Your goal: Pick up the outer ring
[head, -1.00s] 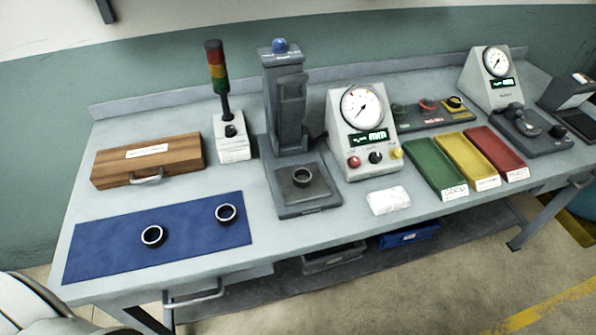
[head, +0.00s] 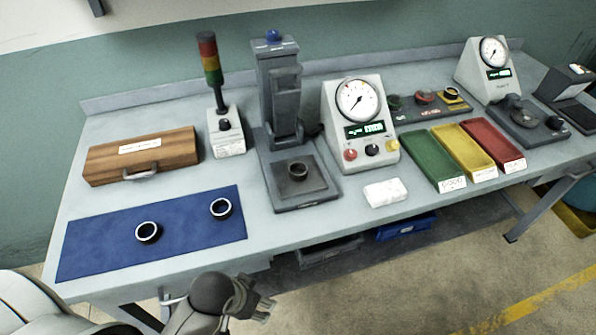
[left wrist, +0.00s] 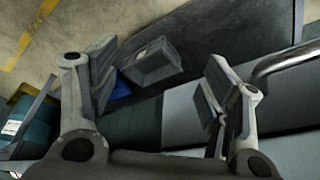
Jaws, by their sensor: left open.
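Two dark rings with light rims lie apart on the blue mat (head: 95,248): a left ring (head: 148,232) and a right ring (head: 221,208). I cannot tell which one is the outer ring. My left gripper (head: 262,305) is below the table's front edge, in front of the mat, and holds nothing. In the left wrist view its fingers (left wrist: 158,85) are spread wide with no ring between them. My right gripper is not in view.
A wooden case (head: 142,157), signal tower (head: 226,130) and column device (head: 278,95) stand behind the mat. Right of them are a dial gauge (head: 358,125), a white cloth (head: 385,193) and green, yellow and red trays (head: 434,160). A drawer handle (left wrist: 285,62) is near my left gripper.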

